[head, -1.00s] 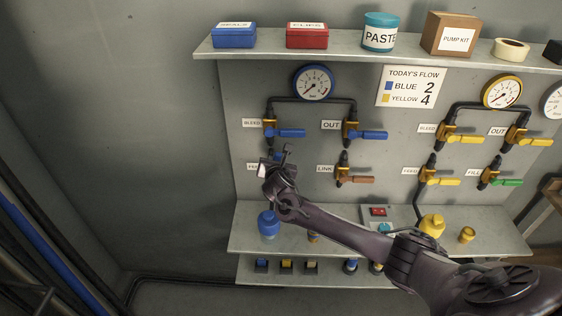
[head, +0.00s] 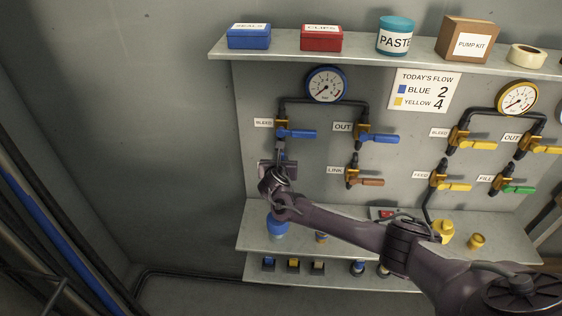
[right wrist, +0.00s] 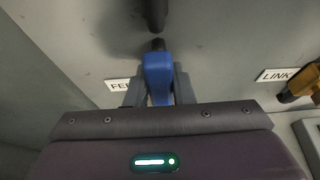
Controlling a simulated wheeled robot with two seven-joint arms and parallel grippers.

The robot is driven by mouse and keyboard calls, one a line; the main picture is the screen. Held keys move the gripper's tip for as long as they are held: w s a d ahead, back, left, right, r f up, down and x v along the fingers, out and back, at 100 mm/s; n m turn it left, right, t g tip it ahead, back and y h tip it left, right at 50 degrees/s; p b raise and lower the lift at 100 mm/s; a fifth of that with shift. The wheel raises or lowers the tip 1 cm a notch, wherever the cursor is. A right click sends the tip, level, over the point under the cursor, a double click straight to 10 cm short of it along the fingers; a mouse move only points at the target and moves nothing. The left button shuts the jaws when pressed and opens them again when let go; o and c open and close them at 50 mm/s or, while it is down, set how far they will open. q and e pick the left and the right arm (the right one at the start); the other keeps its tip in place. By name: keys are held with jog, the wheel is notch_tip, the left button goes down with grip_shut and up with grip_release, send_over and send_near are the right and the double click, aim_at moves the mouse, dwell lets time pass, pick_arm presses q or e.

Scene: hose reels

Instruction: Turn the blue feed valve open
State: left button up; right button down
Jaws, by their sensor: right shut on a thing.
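The blue feed valve's handle (right wrist: 158,75) shows in the right wrist view between my two gripper fingers, below a dark pipe. There it lies roughly in line with that pipe. The partly covered feed label (right wrist: 118,84) is just left of it. My right gripper (right wrist: 158,88) is shut on the blue handle. In the head view my right gripper (head: 280,160) is at the panel's left side, below the blue bleed valve (head: 295,133), and hides most of the feed valve. My left gripper is not in view.
The blue out valve (head: 378,138) and the brown-handled link valve (head: 366,182) are to the right. A blue-rimmed gauge (head: 326,85) is above. A blue-topped container (head: 277,227) stands on the lower shelf (head: 350,243) below my gripper.

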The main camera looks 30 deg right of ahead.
jog(key=c, duration=1.2)
grip_release()
jog(key=shift+f, duration=0.1)
jog(key=shift+c, duration=0.2)
jog(key=v, duration=0.7)
jog(key=shift+s+a+r+b, duration=0.2)
jog(key=shift+s+a+b, duration=0.1)
jog(key=shift+b, duration=0.15)
